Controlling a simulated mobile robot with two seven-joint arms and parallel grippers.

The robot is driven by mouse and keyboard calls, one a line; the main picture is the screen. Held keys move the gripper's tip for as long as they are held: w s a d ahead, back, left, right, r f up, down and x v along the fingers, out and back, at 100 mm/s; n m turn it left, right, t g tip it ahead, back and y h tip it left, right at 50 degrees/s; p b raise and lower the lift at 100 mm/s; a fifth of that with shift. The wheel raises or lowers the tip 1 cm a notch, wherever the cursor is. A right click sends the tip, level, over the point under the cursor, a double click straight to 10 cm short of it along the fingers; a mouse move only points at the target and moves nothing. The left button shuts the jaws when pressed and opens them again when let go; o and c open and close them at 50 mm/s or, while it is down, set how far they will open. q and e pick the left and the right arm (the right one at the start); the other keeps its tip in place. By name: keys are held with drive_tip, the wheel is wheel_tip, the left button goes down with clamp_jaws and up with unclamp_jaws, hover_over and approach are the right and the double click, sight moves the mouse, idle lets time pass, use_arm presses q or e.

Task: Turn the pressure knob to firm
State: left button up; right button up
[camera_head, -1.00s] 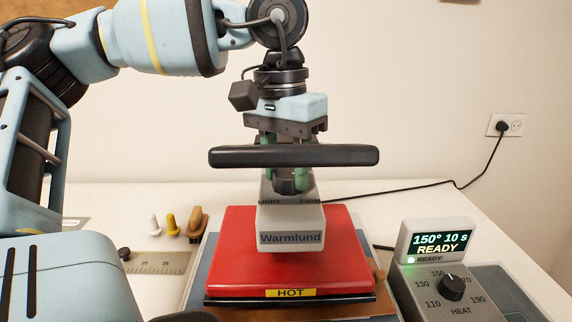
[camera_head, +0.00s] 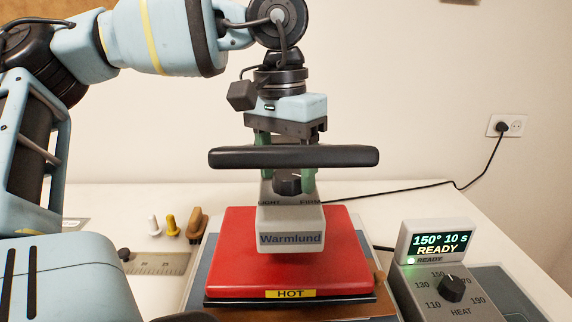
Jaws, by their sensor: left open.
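The dark pressure knob (camera_head: 287,185) sits on top of the grey Warmlund press head (camera_head: 291,238), behind the black handle bar (camera_head: 294,156). A partly covered light label is at its left and a FIRM label (camera_head: 310,201) at its right. My left gripper (camera_head: 286,178) points down from above, its green fingers open on either side of the knob, with visible gaps between fingers and knob. The bar hides the middle of the fingers. I cannot tell where the knob points. My right gripper is not in view.
The red press plate (camera_head: 235,255) carries a HOT label. A control box with a heat knob (camera_head: 452,288) and a display (camera_head: 436,243) reading 150° 10 s READY stands at the right.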

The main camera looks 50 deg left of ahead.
sight(284, 172)
use_arm(q)
drive_tip(key=shift+a+r, duration=0.15)
drive_tip(key=shift+r, duration=1.85)
drive_tip(key=shift+a+r, duration=0.1)
drive_tip(key=shift+r, duration=1.85)
